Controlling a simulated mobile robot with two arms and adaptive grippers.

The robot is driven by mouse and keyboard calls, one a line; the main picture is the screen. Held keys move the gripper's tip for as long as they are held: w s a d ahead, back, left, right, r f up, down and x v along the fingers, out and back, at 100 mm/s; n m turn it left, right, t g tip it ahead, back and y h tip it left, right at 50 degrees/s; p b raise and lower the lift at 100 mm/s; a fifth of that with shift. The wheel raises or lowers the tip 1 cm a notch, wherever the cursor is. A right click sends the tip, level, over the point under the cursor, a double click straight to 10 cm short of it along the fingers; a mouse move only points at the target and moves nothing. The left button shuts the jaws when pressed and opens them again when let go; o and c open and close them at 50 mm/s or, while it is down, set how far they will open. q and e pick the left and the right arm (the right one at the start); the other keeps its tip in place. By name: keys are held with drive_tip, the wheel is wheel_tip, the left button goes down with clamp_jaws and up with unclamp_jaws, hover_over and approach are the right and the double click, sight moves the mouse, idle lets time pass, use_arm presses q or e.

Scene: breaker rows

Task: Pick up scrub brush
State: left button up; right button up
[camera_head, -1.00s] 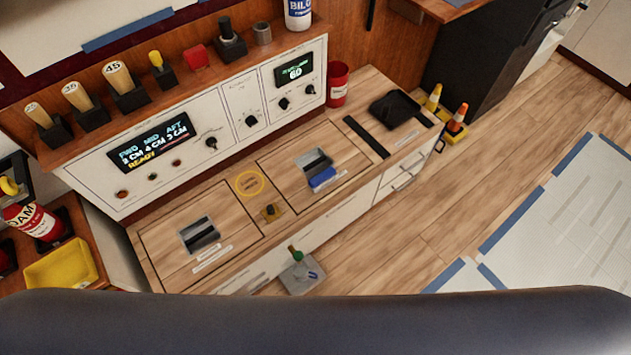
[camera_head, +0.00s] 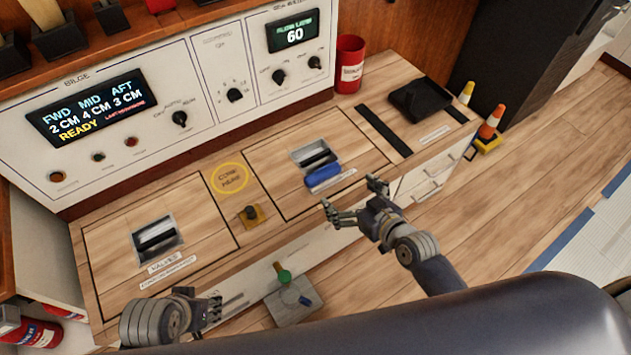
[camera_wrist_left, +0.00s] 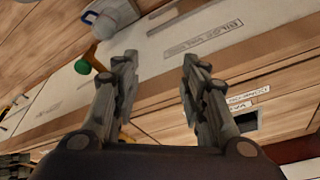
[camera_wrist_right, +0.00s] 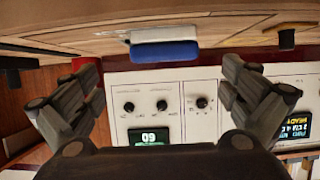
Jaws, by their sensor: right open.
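The scrub brush appears to be the blue block (camera_head: 323,176) on the right wooden hatch, beside a recessed dark handle (camera_head: 314,157). It also shows in the right wrist view (camera_wrist_right: 165,52), between the fingertips in the picture, with a pale side part. My right gripper (camera_head: 351,193) is open and empty, just in front of the brush and apart from it. My left gripper (camera_head: 212,308) is low at the front left of the counter. Its fingers are spread and empty in the left wrist view (camera_wrist_left: 160,68).
A red can (camera_head: 350,65) and a black dustpan-like tray (camera_head: 420,100) stand on the counter's right. The panel (camera_head: 200,85) rises behind. A grey plate (camera_head: 293,304) with a green-topped handle is below the front edge. Small cones (camera_head: 490,122) stand at right.

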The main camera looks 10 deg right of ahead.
sight(326, 175)
drive_tip(key=x, duration=0.1)
drive_tip(key=b+x, duration=0.1)
drive_tip(key=x, duration=0.3)
drive_tip(key=shift+w+a+r, duration=0.3)
drive_tip(key=shift+w, duration=0.05)
drive_tip(key=shift+w+a+f+b, duration=0.2)
drive_tip(key=shift+w+a+b, duration=0.1)
drive_tip(key=shift+w+b, duration=0.2)
drive_tip(key=b+x, duration=0.1)
drive_tip(key=x, duration=0.2)
drive_tip(key=shift+w+a, duration=0.15)
drive_tip(key=shift+w, duration=0.1)
drive_tip(key=shift+w+a+f, duration=0.1)
drive_tip(key=shift+w, duration=0.15)
use_arm(q)
drive_tip(key=shift+w+d+r+t, duration=0.1)
drive_tip(key=shift+w+r+t, duration=0.1)
drive_tip(key=shift+r+t, duration=0.7)
drive_tip(key=shift+r+g, duration=0.25)
drive_tip(key=shift+g, duration=0.05)
use_arm(e)
drive_tip(key=shift+c, duration=0.6)
drive_tip(key=c, duration=0.7)
